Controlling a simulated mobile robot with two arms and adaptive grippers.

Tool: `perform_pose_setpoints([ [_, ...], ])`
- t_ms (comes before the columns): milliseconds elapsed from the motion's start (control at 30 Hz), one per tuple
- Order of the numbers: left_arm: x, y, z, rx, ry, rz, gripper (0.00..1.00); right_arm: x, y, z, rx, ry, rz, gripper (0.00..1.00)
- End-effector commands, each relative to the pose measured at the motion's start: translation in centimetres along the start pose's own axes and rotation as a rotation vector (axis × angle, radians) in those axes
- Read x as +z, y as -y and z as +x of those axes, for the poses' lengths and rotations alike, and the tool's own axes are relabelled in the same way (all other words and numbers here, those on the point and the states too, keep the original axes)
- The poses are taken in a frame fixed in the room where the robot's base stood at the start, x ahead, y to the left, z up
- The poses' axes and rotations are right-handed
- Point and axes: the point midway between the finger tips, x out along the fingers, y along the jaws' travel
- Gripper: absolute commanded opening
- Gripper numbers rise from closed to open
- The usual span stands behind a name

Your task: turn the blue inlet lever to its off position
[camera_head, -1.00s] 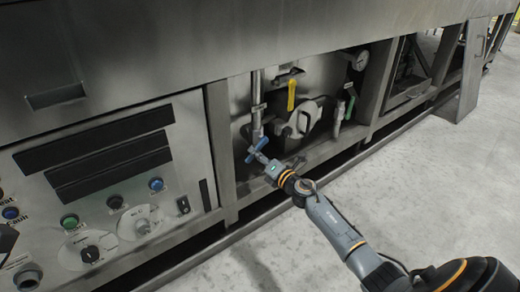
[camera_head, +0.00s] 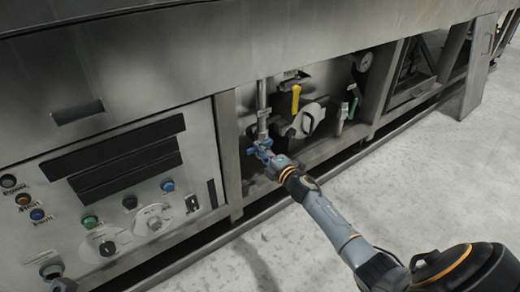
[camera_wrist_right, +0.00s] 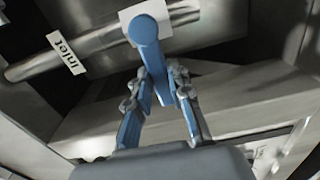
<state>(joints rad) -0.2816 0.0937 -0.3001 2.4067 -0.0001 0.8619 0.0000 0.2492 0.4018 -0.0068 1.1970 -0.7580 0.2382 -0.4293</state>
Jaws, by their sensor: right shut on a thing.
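The blue inlet lever (camera_head: 257,146) is low on the vertical pipe in the open bay, in the head view. In the right wrist view the lever (camera_wrist_right: 147,32) has a round blue hub, and its arm runs from there down between my fingers, crosswise to the pipe. My right gripper (camera_head: 270,157) is at the lever, its fingers on both sides of the lever's arm. In the right wrist view the gripper (camera_wrist_right: 165,82) is shut on the lever; the fingers partly hide its end.
The pipe (camera_wrist_right: 95,45) carries a white "Inlet" label (camera_wrist_right: 67,53). A yellow lever (camera_head: 295,98), a green-handled valve (camera_head: 352,107) and a gauge (camera_head: 363,61) are right of the inlet pipe. The control panel (camera_head: 125,225) is at left. The floor (camera_head: 420,190) at right is clear.

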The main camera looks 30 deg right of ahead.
Motion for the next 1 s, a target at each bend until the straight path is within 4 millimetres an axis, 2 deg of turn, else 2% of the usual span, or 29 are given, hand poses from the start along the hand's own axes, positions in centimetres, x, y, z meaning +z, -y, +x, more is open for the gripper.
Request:
perform_pose_setpoints([
  [467, -0.02, -0.02, -0.13, -0.002, 0.007, -0.001, 0.4, 0.2, -0.1, -0.01, 0.0, 0.004, 0.02, 0.0],
  [500, -0.02, -0.02, -0.14, -0.002, 0.007, -0.001, 0.4, 0.2, -0.1, -0.01, 0.0, 0.005, 0.02, 0.24],
  [600, -0.02, -0.02, -0.13, -0.002, 0.007, -0.001, 0.4, 0.17, -0.11, -0.01, 0.001, 0.004, 0.018, 0.43],
  [1000, 0.02, 0.03, -0.07, -0.002, 0.006, 0.0, 0.4, 0.09, 0.01, -0.57, -0.001, 0.001, 0.014, 0.43],
])
